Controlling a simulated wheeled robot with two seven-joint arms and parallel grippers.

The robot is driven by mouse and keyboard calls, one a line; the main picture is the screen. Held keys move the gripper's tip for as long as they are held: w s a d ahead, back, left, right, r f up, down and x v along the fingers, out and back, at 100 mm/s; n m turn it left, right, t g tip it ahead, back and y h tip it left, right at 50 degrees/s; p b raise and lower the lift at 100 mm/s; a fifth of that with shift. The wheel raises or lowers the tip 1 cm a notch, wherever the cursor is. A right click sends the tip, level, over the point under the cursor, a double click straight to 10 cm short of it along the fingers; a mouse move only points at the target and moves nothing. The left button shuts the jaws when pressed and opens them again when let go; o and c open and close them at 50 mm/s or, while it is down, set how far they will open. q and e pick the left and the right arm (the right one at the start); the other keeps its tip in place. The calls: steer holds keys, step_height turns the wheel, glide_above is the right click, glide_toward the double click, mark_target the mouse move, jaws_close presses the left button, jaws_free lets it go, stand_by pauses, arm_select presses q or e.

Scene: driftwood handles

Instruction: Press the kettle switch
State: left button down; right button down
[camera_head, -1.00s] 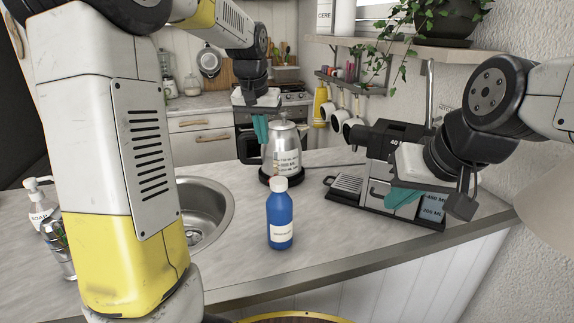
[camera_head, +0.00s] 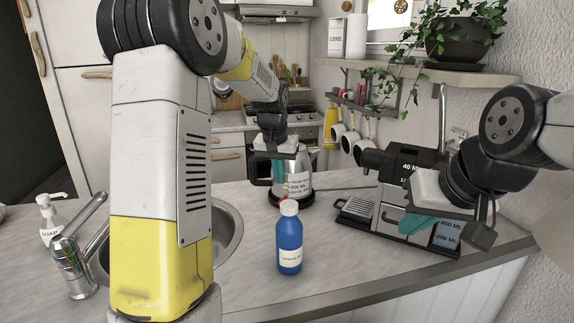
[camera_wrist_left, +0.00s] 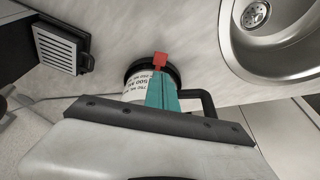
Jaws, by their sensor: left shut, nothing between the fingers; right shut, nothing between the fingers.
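The kettle (camera_head: 302,182), glass or metal with volume marks, stands upright on its black base (camera_head: 306,202) on the counter. Its black handle (camera_head: 257,168) is at its left. My left gripper (camera_head: 281,186) is shut and empty, its teal fingers pointing down in front of the kettle's left side. In the left wrist view, the red switch (camera_wrist_left: 160,59) sits at the dark base, right at the tips of the teal fingers (camera_wrist_left: 160,72); I cannot tell if they touch. My right gripper (camera_head: 415,226) is shut and empty in front of the coffee machine.
A blue bottle (camera_head: 289,243) stands on the counter just in front of the kettle. The coffee machine (camera_head: 392,175) is to the right. The sink (camera_head: 229,235), tap (camera_head: 74,262) and soap bottle (camera_head: 50,220) are to the left. Bare counter lies between the bottle and the coffee machine.

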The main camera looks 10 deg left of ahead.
mark_target(281, 193)
arm_select(q)
steer(key=x, duration=0.4)
steer(key=s+x, duration=0.1)
steer(key=x, duration=0.1)
steer(key=shift+f, duration=0.5)
steer(key=shift+s+a+f, duration=0.1)
steer(key=shift+s+f, duration=0.05)
steer(key=shift+f, duration=0.65)
steer(key=shift+r, duration=0.2)
steer(key=shift+r, duration=0.8)
